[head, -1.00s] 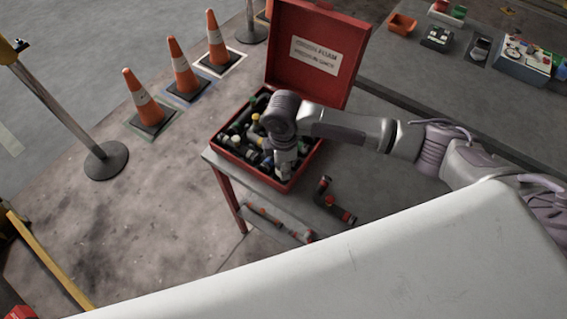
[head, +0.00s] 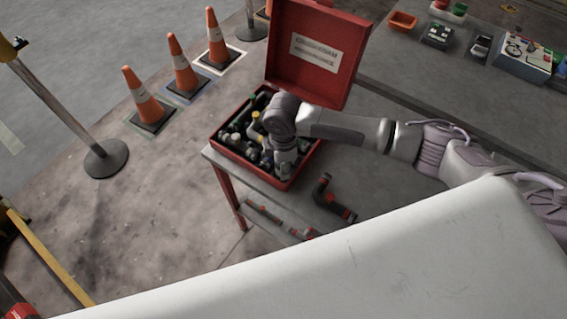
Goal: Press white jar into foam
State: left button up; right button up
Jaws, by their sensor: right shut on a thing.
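The open red case (head: 224,147) stands on a grey table, its lid raised at the back. Dark foam and several small jars or bottles, some with yellow or grey tops, fill it. My right gripper (head: 284,170) points down into the front right part of the case. It is shut on a small pale thing, seemingly the white jar, which is mostly hidden by the gripper. I cannot tell whether its bottom touches the foam. My left gripper is not in view.
A black and red pipe-shaped part (head: 333,199) lies on the table right of the case. Orange cones (head: 143,95) stand on the floor at left. A second table (head: 440,85) at right holds an orange bin (head: 402,22) and other goods.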

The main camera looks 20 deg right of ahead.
jog(key=shift+f, duration=0.2)
jog(key=shift+s+f, duration=0.6)
jog(key=shift+f, duration=0.3)
dwell(0.4)
jog(key=o, duration=1)
jog(key=shift+o, duration=1.1)
jog(key=shift+w+f, duration=0.2)
jog(key=shift+w, duration=0.05)
jog(key=shift+w+f, duration=0.1)
jog(key=shift+w, duration=0.25)
jog(key=shift+s+r, duration=0.2)
jog(key=shift+r, duration=0.05)
